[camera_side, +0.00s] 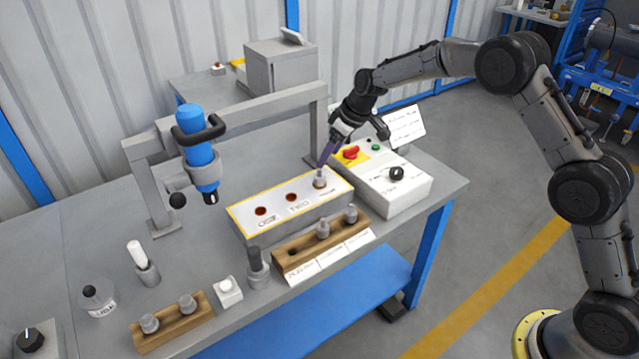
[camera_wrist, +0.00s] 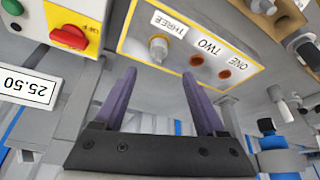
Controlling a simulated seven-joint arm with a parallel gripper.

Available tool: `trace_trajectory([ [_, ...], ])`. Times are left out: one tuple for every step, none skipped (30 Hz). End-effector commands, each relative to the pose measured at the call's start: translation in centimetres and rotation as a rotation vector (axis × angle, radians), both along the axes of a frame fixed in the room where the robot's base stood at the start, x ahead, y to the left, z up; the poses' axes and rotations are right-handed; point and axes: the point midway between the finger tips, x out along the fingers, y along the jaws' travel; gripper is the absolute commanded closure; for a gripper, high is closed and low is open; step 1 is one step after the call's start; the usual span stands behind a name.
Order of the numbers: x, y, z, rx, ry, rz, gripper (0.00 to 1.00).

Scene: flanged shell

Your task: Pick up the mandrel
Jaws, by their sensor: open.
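A grey metal peg (camera_side: 319,179), which may be the mandrel, stands upright at the right end of a yellow-edged block (camera_side: 292,222). In the wrist view the peg (camera_wrist: 158,47) stands by the label THREE. My gripper (camera_side: 326,157) is just above the peg, its purple fingers pointing down at it. In the wrist view my gripper (camera_wrist: 160,78) is open and empty, and the peg lies beyond the gap between the fingertips. Two dark red holes in the block, by ONE and TWO, look empty. The peg's lower end is hidden in the block.
A control box (camera_side: 388,183) with a red knob stands close on the right. A wooden rack (camera_side: 305,248) with similar pegs is in front of the block. A grey frame (camera_side: 235,108) holding a blue tool (camera_side: 197,150) stands behind and left. A second rack (camera_side: 172,325) is front left.

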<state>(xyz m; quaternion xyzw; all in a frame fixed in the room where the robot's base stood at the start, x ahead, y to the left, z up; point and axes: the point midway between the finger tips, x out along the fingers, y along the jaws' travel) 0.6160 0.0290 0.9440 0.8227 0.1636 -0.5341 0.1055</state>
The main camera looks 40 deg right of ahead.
Motion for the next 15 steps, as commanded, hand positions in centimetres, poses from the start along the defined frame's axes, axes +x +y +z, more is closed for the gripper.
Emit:
trace_trajectory([
  [0.3, 0.2, -1.0, 0.000, 0.002, 0.000, 0.27],
  [0.5, 0.3, -1.4, 0.000, 0.001, 0.000, 0.27],
  [0.8, 0.3, -1.9, 0.000, 0.001, 0.000, 0.27],
  [0.9, 0.4, -2.2, 0.000, 0.000, 0.001, 0.27],
  [1.1, 0.4, -2.5, 0.000, 0.000, 0.001, 0.27],
  [1.2, 0.5, -2.8, 0.000, -0.001, 0.001, 0.27],
  [1.2, 0.5, -3.0, 0.000, 0.000, 0.001, 0.27],
  [1.3, 0.5, -3.1, 0.000, 0.000, 0.001, 0.27],
  [1.4, 0.6, -3.2, 0.000, -0.001, 0.001, 0.27],
  [1.4, 0.6, -3.4, 0.000, -0.001, 0.001, 0.27],
  [1.5, 0.6, -3.5, 0.000, 0.000, 0.001, 0.27],
  [1.6, 0.6, -3.9, 0.000, 0.000, 0.001, 0.27],
  [1.8, 0.6, -4.3, -0.001, 0.001, 0.001, 0.27],
  [1.9, 0.7, -4.7, -0.001, 0.001, 0.001, 0.27],
  [2.2, 0.7, -5.2, 0.000, 0.000, 0.001, 0.27],
])
